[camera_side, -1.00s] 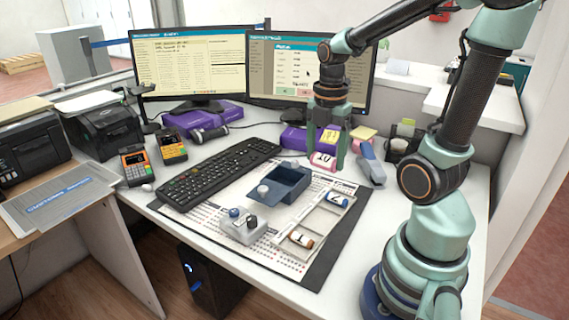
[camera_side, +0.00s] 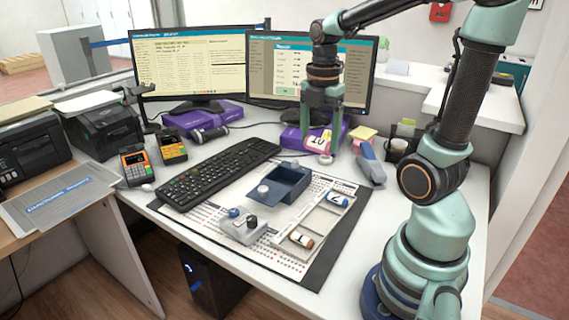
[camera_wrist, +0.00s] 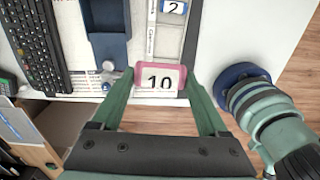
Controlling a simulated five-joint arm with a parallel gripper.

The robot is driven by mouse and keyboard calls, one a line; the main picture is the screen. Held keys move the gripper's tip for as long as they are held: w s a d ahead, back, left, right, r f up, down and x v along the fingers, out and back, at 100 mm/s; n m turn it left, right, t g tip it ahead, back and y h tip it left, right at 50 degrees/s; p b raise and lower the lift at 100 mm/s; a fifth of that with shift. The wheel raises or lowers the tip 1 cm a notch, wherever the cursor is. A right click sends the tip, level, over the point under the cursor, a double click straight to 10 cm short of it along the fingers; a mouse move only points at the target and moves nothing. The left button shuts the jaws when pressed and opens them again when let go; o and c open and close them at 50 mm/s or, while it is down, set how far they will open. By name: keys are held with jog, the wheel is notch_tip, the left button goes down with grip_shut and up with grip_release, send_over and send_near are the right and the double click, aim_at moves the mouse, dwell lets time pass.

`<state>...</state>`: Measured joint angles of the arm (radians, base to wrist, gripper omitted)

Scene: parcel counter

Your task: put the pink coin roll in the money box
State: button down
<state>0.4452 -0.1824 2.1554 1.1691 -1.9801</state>
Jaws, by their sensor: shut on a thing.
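The pink coin roll (camera_side: 320,144) has a pale label marked 10. My gripper (camera_side: 321,139) is shut on it, with one finger at each end, and holds it up in front of the purple box behind the mat. In the wrist view the pink roll (camera_wrist: 160,79) lies across between my fingers. The money box is a dark blue open box (camera_side: 291,193) on the mat, in front and to the left of the held roll in the side view. The wrist view shows part of the blue box (camera_wrist: 108,50) at the upper left. My gripper is apart from it.
A coin tray (camera_side: 320,222) right of the box holds a blue roll (camera_side: 338,200) marked 2 and a brown-orange roll (camera_side: 301,239). A grey block with knobs (camera_side: 243,230) stands in front. A keyboard (camera_side: 218,173) lies left; a grey-blue stapler-like object (camera_side: 370,165) stands right.

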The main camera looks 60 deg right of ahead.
aim_at(282, 167)
jog(key=w+d+f, duration=0.4)
jog(key=w+f, duration=0.4)
jog(key=w, duration=0.4)
jog(key=shift+n, duration=0.4)
jog(key=shift+w+d+f, duration=0.1)
jog(key=shift+w+f, duration=0.05)
jog(key=shift+f, duration=1.5)
jog(key=shift+w+f, duration=0.1)
jog(key=shift+f, duration=1.55)
grip_release()
notch_tip(282, 167, up, 12)
